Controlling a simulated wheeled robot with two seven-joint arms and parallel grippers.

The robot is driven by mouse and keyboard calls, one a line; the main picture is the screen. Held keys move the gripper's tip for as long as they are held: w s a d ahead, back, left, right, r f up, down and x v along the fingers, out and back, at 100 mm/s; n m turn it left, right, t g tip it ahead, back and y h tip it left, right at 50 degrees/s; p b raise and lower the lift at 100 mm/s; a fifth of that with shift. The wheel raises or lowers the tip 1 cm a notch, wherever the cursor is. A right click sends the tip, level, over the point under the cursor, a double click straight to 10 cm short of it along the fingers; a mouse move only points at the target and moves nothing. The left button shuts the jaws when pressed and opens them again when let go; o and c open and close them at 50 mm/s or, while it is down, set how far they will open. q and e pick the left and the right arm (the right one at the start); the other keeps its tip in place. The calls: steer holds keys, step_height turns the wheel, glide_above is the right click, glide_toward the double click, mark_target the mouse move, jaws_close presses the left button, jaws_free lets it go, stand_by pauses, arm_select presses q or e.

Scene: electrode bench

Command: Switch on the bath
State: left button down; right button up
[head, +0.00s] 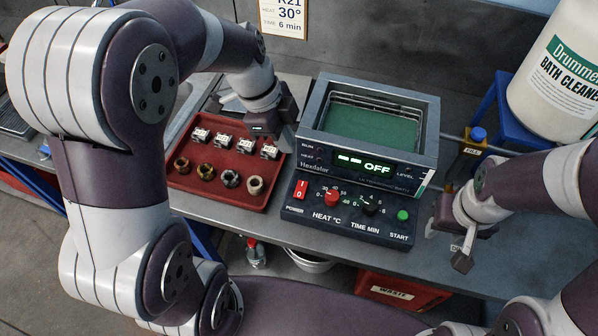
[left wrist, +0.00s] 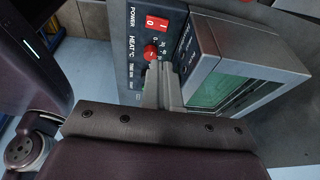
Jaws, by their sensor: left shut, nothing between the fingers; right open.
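The ultrasonic bath (head: 425,140) stands on the bench with green liquid in its tank. Its display (head: 364,163) reads "-- OFF". The sloped front panel carries a red power switch (head: 300,188) marked 1 and 0, a red heat knob (head: 332,197), a black time knob (head: 370,208) and a green start button (head: 403,215). My left gripper (head: 287,142) is shut and empty, above and left of the panel. In the left wrist view its fingertips (left wrist: 160,72) overlap the panel near the heat knob (left wrist: 151,52); the power switch (left wrist: 158,23) shows beyond. My right gripper (head: 464,248) is open, right of the panel.
A red tray (head: 215,188) with several white-topped blocks and ring-shaped parts lies left of the bath. A bath cleaner jug (head: 560,75) stands at the right on a blue stand. A card (head: 284,15) reads 30° and 6 min. A red waste bin (head: 400,291) is below the bench.

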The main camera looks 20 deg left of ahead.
mark_target(304, 184)
arm_select(q)
steer(key=x, duration=0.4)
steer(key=p+x, duration=0.1)
steer(key=x, duration=0.3)
steer(key=a+x, duration=0.1)
steer(key=x, duration=0.3)
steer(key=shift+w+f, duration=0.3)
steer(key=shift+f, duration=0.2)
